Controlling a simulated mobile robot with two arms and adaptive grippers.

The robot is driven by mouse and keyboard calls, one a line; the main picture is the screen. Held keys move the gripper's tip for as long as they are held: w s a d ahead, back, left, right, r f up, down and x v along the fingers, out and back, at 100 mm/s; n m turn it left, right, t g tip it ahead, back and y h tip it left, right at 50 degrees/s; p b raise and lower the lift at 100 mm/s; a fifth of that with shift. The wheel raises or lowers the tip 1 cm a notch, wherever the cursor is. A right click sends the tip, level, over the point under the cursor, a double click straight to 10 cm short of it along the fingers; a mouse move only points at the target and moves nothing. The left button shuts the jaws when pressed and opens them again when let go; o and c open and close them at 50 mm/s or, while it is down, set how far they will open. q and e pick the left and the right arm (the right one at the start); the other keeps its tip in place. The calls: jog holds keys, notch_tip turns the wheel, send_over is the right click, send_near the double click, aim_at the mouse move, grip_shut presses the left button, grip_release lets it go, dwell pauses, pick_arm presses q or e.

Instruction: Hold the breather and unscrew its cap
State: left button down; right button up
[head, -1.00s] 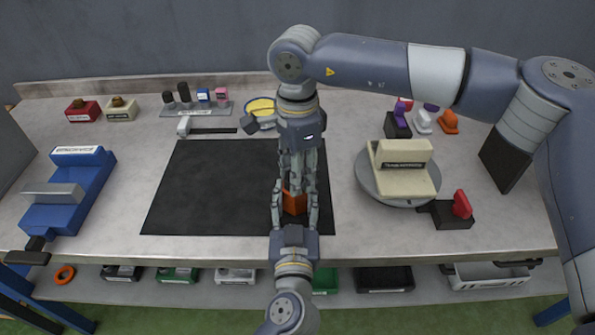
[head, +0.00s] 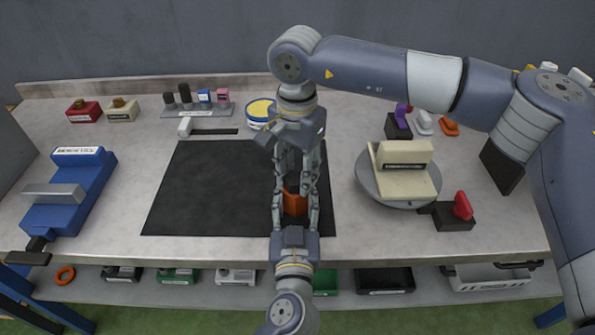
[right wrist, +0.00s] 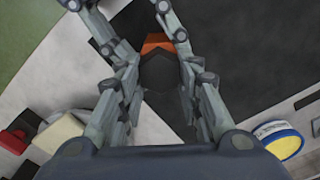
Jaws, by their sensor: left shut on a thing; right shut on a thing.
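The breather has an orange body (head: 294,204) and stands over the right part of the black mat. My left gripper (head: 296,193), coming from the front edge, is shut on this body. My right gripper (head: 296,176), reaching in from the far side, is shut on the dark cap. In the right wrist view the cap (right wrist: 163,75) is a dark six-sided shape between the fingers, with the orange body (right wrist: 158,41) right beside it. The fingers hide much of the breather, and I cannot tell whether a gap lies between cap and body.
The black mat (head: 200,190) is bare left of the grippers. A round turntable (head: 370,190) with a cream block stands on the right. A blue fixture (head: 80,175) is at left, a yellow-topped tin (head: 258,112) behind. Several bins sit on the lower shelf.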

jog(key=shift+s, duration=0.1)
jog(key=n, duration=0.6)
jog(key=shift+a+f, duration=0.1)
jog(key=shift+a, duration=0.05)
dwell(0.3)
jog(key=n, duration=0.6)
jog(key=shift+a, duration=0.1)
jog(key=o, duration=1.1)
jog(key=shift+o, duration=0.7)
jog(key=shift+r, duration=0.2)
